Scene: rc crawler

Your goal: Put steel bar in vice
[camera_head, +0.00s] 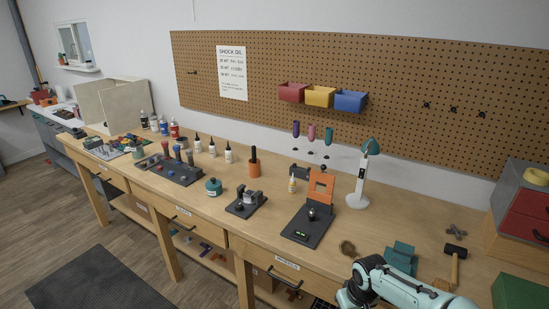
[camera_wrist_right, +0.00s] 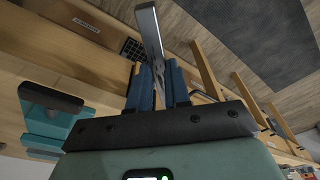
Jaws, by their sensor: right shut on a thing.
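My right gripper (camera_wrist_right: 157,82) is shut on the steel bar (camera_wrist_right: 150,32), a flat grey metal strip that sticks out past the blue-sided fingers in the right wrist view. A teal block-like fixture that looks like the vice (camera_head: 400,258) stands on the bench near the front right in the head view. It also shows at the left of the right wrist view (camera_wrist_right: 45,122), with a dark top part, apart from the bar. My right arm shows at the bottom of the head view, but its fingers and the bar cannot be made out there. My left gripper is out of view.
On the wooden bench (camera_head: 220,180), a hammer (camera_head: 456,258) lies right of the teal fixture. A dark stand with an orange frame (camera_head: 321,187), a lamp (camera_head: 361,180) and a small grey device (camera_head: 248,201) stand further left.

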